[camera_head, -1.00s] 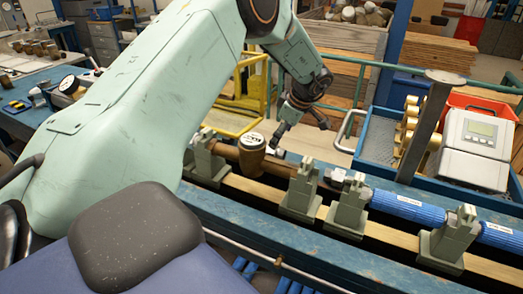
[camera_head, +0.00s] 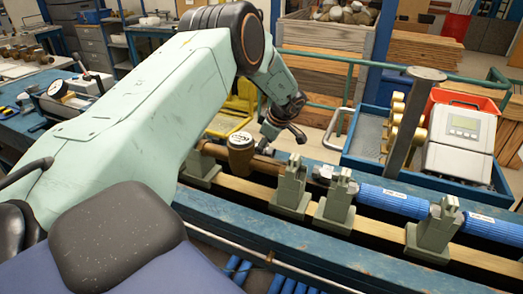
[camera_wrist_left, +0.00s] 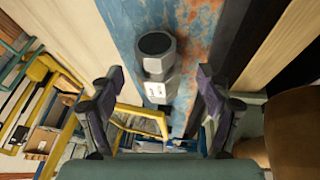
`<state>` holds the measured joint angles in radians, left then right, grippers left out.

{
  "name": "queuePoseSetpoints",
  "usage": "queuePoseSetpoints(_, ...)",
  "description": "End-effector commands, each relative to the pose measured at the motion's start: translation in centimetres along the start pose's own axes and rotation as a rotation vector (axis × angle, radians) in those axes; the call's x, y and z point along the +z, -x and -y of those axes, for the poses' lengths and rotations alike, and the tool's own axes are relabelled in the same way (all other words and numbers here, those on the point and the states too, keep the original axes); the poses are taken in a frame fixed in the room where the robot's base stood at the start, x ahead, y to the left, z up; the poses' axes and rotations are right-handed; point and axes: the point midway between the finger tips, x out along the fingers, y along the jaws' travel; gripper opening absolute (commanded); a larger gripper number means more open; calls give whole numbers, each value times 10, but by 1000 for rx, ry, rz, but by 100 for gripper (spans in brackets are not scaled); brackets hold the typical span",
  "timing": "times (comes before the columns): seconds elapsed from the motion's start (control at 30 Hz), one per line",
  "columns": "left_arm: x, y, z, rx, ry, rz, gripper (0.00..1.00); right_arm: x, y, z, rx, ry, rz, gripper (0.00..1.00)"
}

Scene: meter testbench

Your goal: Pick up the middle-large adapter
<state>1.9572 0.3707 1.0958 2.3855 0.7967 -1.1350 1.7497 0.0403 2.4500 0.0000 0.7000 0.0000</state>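A grey metal adapter (camera_wrist_left: 157,65) with a dark round end, a hexagonal body and a white label stands on the blue, rust-stained bench in the left wrist view. My left gripper (camera_wrist_left: 158,88) is open, with one dark finger on each side of that view and the adapter in line with the gap between them. Neither finger visibly touches it. In the head view my left gripper (camera_head: 283,135) is low over the bench, just behind and right of the brown meter (camera_head: 241,155). The adapter cannot be made out there. My right gripper is not in view.
Green clamp stands (camera_head: 291,190) carry the brown pipe and blue pipes (camera_head: 390,200) along the bench rail. A post (camera_head: 411,120) and a blue tray (camera_head: 420,178) holding a grey box (camera_head: 459,145) stand at the right. A yellow frame (camera_wrist_left: 135,118) lies beyond the bench.

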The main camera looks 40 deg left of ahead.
Motion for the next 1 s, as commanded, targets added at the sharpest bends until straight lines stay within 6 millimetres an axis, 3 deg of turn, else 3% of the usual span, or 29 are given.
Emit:
queuePoseSetpoints(0.87, 0, -1, 0, -1, 1, 0, 3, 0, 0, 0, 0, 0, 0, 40)
queuePoseSetpoints(1.0, 0, 0, 0, 0, 1, 0, 2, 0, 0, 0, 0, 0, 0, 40)
